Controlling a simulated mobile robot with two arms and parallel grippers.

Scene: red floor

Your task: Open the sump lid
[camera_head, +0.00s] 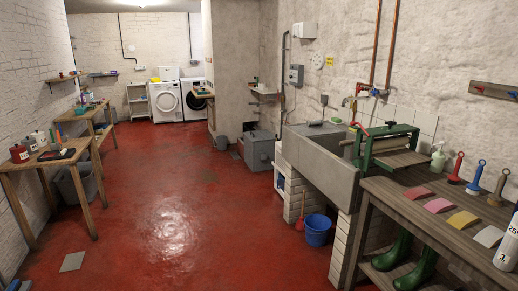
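I cannot tell for certain which thing is the sump lid. A flat grey square plate (73,262) lies on the red floor at the lower left. A grey box (260,150) with a flat closed top stands on the floor beyond the sink. A small dark patch (235,155) shows on the floor just left of the box, too small to make out. Neither of my grippers can be made out in the view.
A workbench (400,205) with a green-framed press (385,143) and a stone sink (322,155) line the right wall. A blue bucket (317,231) stands below. Wooden tables (40,164) line the left wall. The middle floor (175,215) is clear back to the washing machines (166,102).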

